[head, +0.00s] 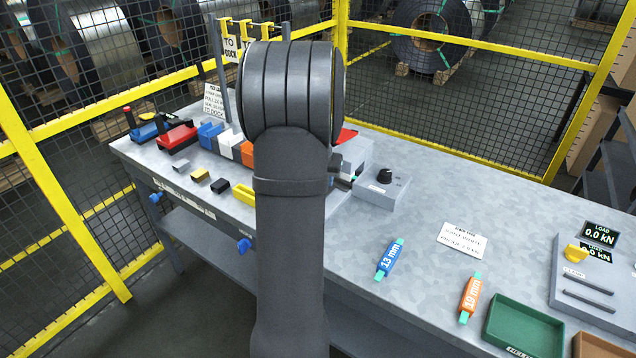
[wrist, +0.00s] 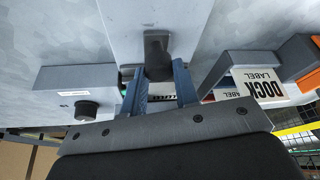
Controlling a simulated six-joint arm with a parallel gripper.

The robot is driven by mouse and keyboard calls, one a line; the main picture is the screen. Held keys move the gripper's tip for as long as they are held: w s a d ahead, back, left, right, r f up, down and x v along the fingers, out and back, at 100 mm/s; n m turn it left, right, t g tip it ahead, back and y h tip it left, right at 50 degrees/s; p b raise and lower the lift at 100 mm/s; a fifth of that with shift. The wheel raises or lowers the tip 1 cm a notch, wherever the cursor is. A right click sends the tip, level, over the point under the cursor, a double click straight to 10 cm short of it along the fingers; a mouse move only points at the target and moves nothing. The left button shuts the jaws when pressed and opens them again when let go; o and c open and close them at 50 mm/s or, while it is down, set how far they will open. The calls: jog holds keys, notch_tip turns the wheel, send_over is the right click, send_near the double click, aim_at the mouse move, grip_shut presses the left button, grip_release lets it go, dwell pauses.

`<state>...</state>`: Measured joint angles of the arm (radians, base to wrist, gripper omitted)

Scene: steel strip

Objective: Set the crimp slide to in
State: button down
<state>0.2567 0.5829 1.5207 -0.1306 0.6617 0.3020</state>
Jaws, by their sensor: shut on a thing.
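The crimp slide's dark handle (wrist: 157,44) stands out from a light grey housing (wrist: 125,18) in the wrist view. My gripper (wrist: 160,68) has its two blue-grey fingers on either side of this handle and is shut on it. The slide's end positions and any in or out marking cannot be read. In the head view my arm hides the gripper and most of the machine. Part of the grey housing (head: 354,152) shows just right of my arm.
A grey box with a black knob (head: 384,178) stands right of the machine. A blue 13 mm piece (head: 389,260) and an orange 19 mm piece (head: 469,298) lie on the bench, near a green tray (head: 522,328). Coloured blocks and bins line the left. Yellow-framed mesh fencing surrounds the bench.

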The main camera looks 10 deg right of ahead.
jog(key=shift+w+d+r, duration=0.1)
jog(key=shift+w+d, duration=0.05)
jog(key=c, duration=1.1)
grip_release()
jog(key=v, duration=1.7)
jog(key=shift+r, duration=0.1)
jog(key=x, duration=1.7)
jog(key=shift+f, duration=0.2)
